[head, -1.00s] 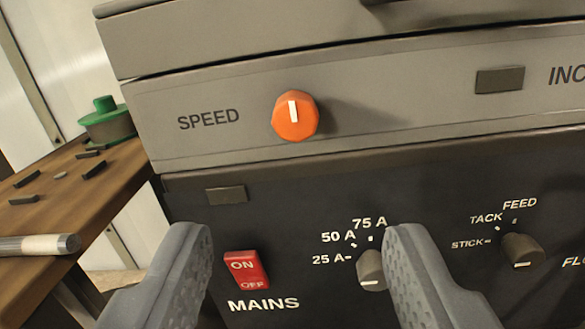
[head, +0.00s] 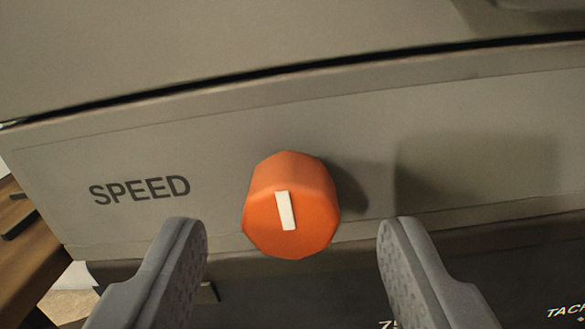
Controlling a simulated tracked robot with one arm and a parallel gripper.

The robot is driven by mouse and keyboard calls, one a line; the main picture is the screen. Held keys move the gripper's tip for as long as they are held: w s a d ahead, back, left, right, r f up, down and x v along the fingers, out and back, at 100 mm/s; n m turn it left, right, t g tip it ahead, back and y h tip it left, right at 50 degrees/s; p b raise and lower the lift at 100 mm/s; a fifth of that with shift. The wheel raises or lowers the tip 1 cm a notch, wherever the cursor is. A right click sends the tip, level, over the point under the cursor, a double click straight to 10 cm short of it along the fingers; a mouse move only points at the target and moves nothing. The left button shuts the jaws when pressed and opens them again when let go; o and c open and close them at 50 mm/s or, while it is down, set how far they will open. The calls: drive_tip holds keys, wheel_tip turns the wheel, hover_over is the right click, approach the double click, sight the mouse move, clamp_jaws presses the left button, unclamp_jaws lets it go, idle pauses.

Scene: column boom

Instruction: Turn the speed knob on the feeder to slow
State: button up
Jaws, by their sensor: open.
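The orange speed knob (head: 291,205) sticks out of the feeder's grey front panel (head: 440,125), right of the printed word SPEED (head: 140,189). Its white pointer mark points nearly straight up, leaning slightly left. No slow or fast marks show around it. My gripper (head: 292,245) is open, with one grey finger at the lower left and one at the lower right. The knob lies between them in the picture, slightly above the fingertips, with a gap on both sides. Neither finger appears to touch it.
A dark lower panel (head: 300,295) with partly hidden lettering lies below, mostly behind my fingers. A dark seam and the upper housing (head: 250,50) run above the knob. A wooden bench (head: 25,245) shows at the left edge. The panel around the knob is clear.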

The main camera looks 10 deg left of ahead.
sight(291, 211)
drive_tip(key=shift+w, duration=1.3)
drive_tip(key=c, duration=1)
